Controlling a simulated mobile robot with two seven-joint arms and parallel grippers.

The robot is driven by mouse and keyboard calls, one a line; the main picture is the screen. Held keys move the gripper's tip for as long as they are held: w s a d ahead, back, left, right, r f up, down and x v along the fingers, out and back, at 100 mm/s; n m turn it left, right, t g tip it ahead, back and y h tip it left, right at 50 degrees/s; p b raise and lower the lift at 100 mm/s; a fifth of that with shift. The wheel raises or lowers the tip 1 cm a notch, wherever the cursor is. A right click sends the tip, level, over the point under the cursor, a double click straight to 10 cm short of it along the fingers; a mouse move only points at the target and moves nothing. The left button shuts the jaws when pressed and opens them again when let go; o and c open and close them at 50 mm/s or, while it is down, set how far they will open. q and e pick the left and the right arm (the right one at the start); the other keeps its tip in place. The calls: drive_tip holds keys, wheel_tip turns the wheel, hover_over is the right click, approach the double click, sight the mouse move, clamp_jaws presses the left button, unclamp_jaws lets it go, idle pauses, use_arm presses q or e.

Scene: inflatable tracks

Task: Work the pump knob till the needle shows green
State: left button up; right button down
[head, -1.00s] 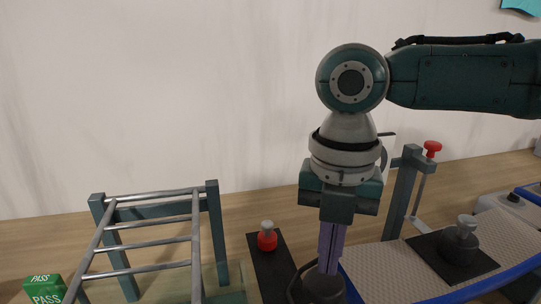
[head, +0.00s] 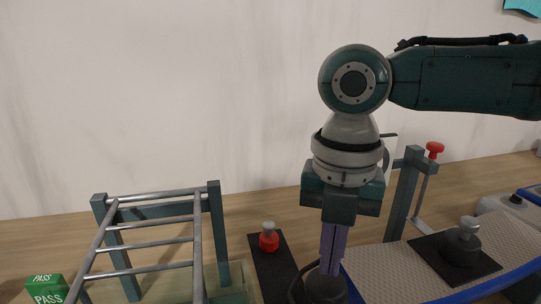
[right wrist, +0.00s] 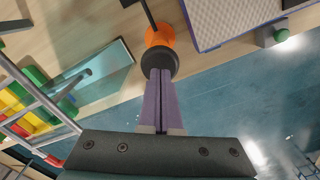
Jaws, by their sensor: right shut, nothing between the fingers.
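The pump shows in the right wrist view as an orange body (right wrist: 160,36) with a round black knob (right wrist: 159,61) on top. My right gripper (right wrist: 162,74) is shut and empty, its two purple fingers together with their tips at the knob. In the head view my right gripper (head: 328,270) points straight down over the dark knob (head: 326,287) near the bottom edge. Whether the tips press on it or only hover, I cannot tell. A pale panel (head: 390,150) shows partly behind my wrist. I see no needle or green zone. My left gripper is not in view.
A ladder-like frame (head: 152,245) stands at left beside a green PASS block (head: 46,289). A red-based knob (head: 269,241) sits on a black strip. At right are a textured inflatable track (head: 385,275), a grey valve (head: 462,246) and a post with a red knob (head: 435,148).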

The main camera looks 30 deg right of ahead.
sight(327, 281)
idle(0.6)
drive_tip(key=shift+f, duration=0.15)
drive_tip(key=shift+f+b, duration=0.65)
drive_tip(key=shift+f, duration=0.5)
drive_tip(key=shift+f+b, duration=0.7)
drive_tip(key=shift+f, duration=0.6)
wheel_tip(327, 281, up, 6)
drive_tip(key=p, duration=0.6)
drive_tip(key=shift+r+p, duration=0.15)
drive_tip(key=shift+p, duration=0.25)
wheel_tip(327, 281, up, 4)
drive_tip(key=p, duration=0.4)
